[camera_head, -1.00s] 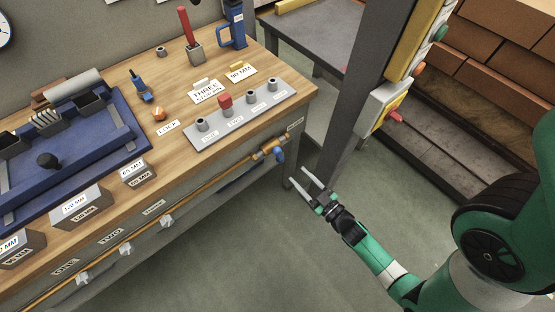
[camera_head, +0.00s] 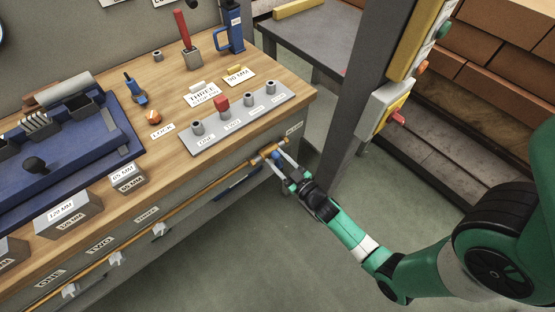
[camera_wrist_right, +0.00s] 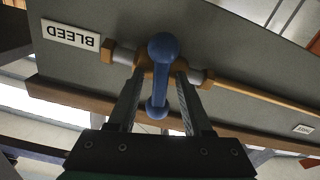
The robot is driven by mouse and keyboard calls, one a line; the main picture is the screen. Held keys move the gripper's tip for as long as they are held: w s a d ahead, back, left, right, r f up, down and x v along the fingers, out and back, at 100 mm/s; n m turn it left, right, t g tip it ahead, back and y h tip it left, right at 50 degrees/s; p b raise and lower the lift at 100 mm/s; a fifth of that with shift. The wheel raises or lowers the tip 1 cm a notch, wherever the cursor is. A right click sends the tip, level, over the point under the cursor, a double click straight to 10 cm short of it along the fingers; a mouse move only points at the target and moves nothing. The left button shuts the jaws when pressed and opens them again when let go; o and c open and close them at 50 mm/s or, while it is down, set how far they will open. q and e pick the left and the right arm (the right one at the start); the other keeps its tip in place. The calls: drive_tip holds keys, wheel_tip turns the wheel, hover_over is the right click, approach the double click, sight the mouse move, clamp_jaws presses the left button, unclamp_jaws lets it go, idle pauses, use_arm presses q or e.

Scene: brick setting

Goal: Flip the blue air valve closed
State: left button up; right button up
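The blue air valve (camera_head: 275,154) is at the right end of the orange pipe on the bench front. In the right wrist view its blue lever (camera_wrist_right: 163,50) has a round knob at the top and a smaller rounded end lower down, and crosses the brass fitting. My right gripper (camera_head: 277,162) is at the valve, with one finger on each side of the lever. In the wrist view the open fingers (camera_wrist_right: 158,95) straddle the lever; contact is hard to tell. My left gripper is not in view.
A BLEED label (camera_wrist_right: 70,40) is beside the valve. The orange pipe (camera_head: 195,182) runs along the bench front past several white taps. The floor in front is clear.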

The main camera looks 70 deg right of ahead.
clamp_jaws()
drive_tip(key=shift+r+m+p, duration=0.25)
drive_tip(key=shift+m+p, duration=0.55)
drive_tip(key=shift+p, duration=0.1)
drive_tip(key=shift+f+m, duration=0.1)
drive_tip(key=shift+m, duration=0.3)
drive_tip(key=shift+f, duration=0.15)
drive_tip(key=shift+o, duration=0.2)
unclamp_jaws()
drive_tip(key=shift+s, duration=0.15)
